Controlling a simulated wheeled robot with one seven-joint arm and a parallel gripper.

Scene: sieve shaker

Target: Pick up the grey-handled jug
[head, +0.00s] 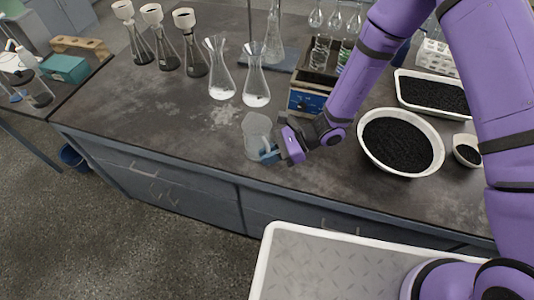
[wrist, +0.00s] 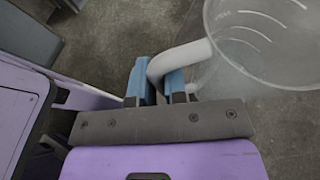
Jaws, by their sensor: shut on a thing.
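The jug (head: 257,133) is clear, with a pale grey handle, near the front edge of the dark bench. In the wrist view the jug (wrist: 262,40) fills the upper right, and its handle (wrist: 178,60) runs down between the blue fingertips. My gripper (head: 270,155) is shut on that handle; in the wrist view my gripper (wrist: 160,83) has one blue pad on each side of it. The jug looks upright. I cannot tell whether its base touches the bench.
Two conical flasks (head: 256,85) stand behind the jug. A blue-fronted device (head: 308,102) is behind my gripper. A white bowl of black granules (head: 401,143) is to the right, with a tray of granules (head: 435,92) behind. The bench left of the jug (head: 150,115) is clear.

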